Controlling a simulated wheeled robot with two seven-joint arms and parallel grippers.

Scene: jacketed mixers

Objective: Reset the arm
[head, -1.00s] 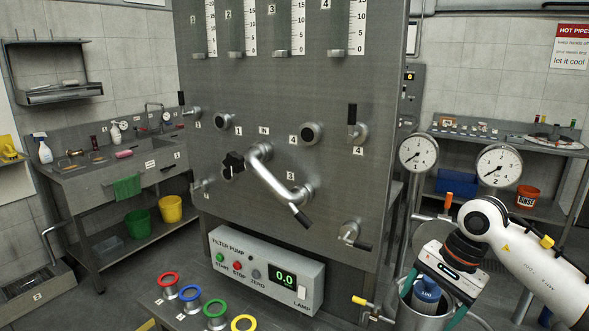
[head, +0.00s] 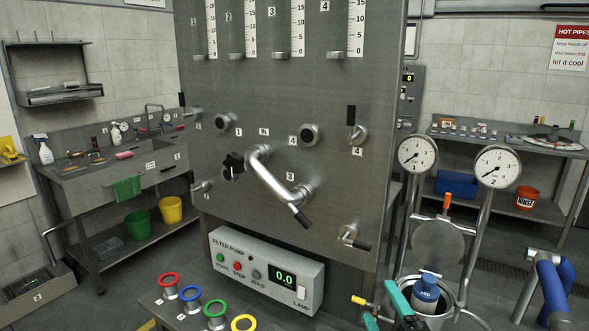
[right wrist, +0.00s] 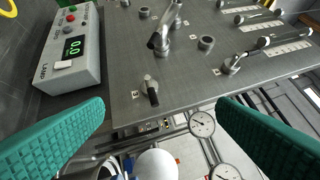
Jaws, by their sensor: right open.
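My right gripper (head: 384,309) shows at the bottom of the head view, with teal finger pads just left of the open metal vessel. In the right wrist view its two pads stand wide apart with nothing between them (right wrist: 161,105). It is open and empty, facing the grey panel (head: 290,140). Most of the right arm is below the frame. My left gripper is not in view.
A blue bottle (head: 425,290) stands in the metal vessel (head: 447,297), whose round lid (head: 437,242) is raised. Gauges (head: 417,154), a handled pipe (head: 275,180) and the filter pump box (head: 265,268) are close by. Coloured rings (head: 215,309) lie in front.

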